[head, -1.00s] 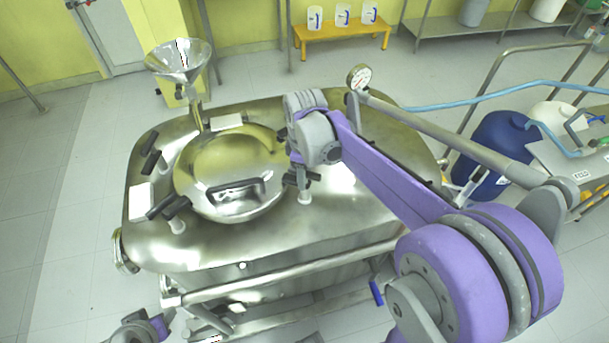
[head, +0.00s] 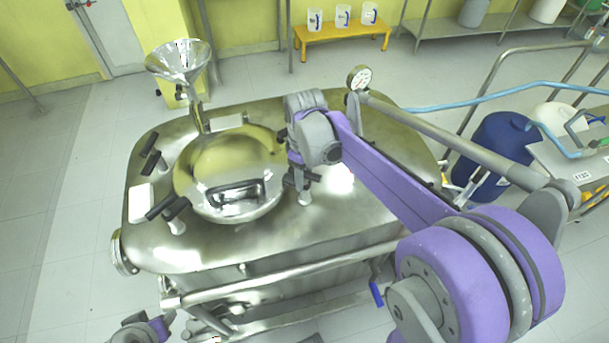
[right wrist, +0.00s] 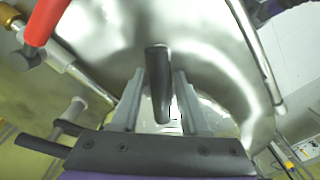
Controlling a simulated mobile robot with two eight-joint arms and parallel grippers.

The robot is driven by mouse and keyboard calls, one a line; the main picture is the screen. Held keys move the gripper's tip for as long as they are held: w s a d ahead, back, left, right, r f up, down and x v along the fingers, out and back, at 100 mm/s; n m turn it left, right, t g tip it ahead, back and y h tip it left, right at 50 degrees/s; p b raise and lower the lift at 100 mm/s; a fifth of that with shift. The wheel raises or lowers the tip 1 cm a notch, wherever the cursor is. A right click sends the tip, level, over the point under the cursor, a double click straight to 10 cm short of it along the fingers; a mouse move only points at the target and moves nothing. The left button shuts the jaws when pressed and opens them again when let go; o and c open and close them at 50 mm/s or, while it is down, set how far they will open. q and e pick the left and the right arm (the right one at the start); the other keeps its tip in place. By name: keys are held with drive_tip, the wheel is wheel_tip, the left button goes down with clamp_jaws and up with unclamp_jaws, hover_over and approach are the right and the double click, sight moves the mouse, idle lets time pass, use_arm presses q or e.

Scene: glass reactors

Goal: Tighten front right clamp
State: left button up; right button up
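The round steel lid (head: 225,160) of the reactor has clamps with black handles around its rim. The front right clamp (head: 304,197) is at the lid's right front edge and is partly hidden by my right gripper (head: 300,180). In the right wrist view, a black clamp handle (right wrist: 158,85) stands between the two grey fingers of my right gripper (right wrist: 159,95). Narrow gaps show beside the handle, so the fingers look open around it. My left gripper (head: 140,330) is low at the left, in front of the reactor and away from the clamps; its fingers are not clear.
A steel funnel (head: 180,62) rises behind the lid and a pressure gauge (head: 359,78) stands at the back right. A steel rail (head: 290,270) runs along the reactor's front. A blue drum (head: 497,150) stands to the right. A red handle (right wrist: 45,20) shows in the wrist view.

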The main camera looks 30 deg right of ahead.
sight(305, 171)
drive_tip(key=shift+o, duration=0.5)
wheel_tip(305, 171, up, 11)
drive_tip(key=shift+f+p, duration=0.1)
drive_tip(key=shift+p, duration=0.3)
drive_tip(key=s+a+f+m+t, duration=0.2)
drive_tip(key=s+a+f+m, duration=0.1)
drive_tip(key=s+f, duration=0.3)
drive_tip(key=s+a+f+m+t, duration=0.3)
drive_tip(key=s+f, duration=0.3)
drive_tip(key=s, duration=0.3)
drive_tip(key=shift+s+a+f, duration=0.15)
drive_tip(key=shift+a, duration=0.25)
